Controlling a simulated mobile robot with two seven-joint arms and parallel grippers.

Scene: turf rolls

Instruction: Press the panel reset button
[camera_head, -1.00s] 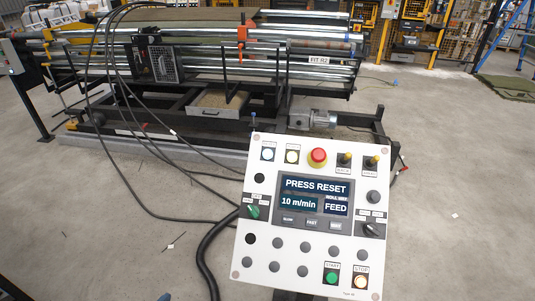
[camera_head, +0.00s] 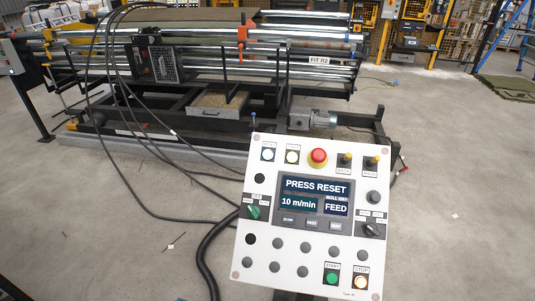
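The white control panel (camera_head: 262,225) stands in front of me, slightly tilted, at the lower right of centre. Its screen (camera_head: 314,197) reads PRESS RESET, 10 m/min and FEED. Along its top are two small buttons, a white one (camera_head: 268,155) and a yellowish one (camera_head: 292,157), with labels too small to read surely, and a red emergency stop (camera_head: 317,156). A green start button (camera_head: 331,278) and a lit orange-white stop button (camera_head: 361,282) are at the lower right. I cannot tell which button is the reset. Neither gripper is in view.
A roller machine (camera_head: 200,70) stands behind the panel, with black cables (camera_head: 130,190) looping to the floor on the left. A thick black hose (camera_head: 208,255) runs beside the panel. The concrete floor (camera_head: 460,190) to the right is mostly clear.

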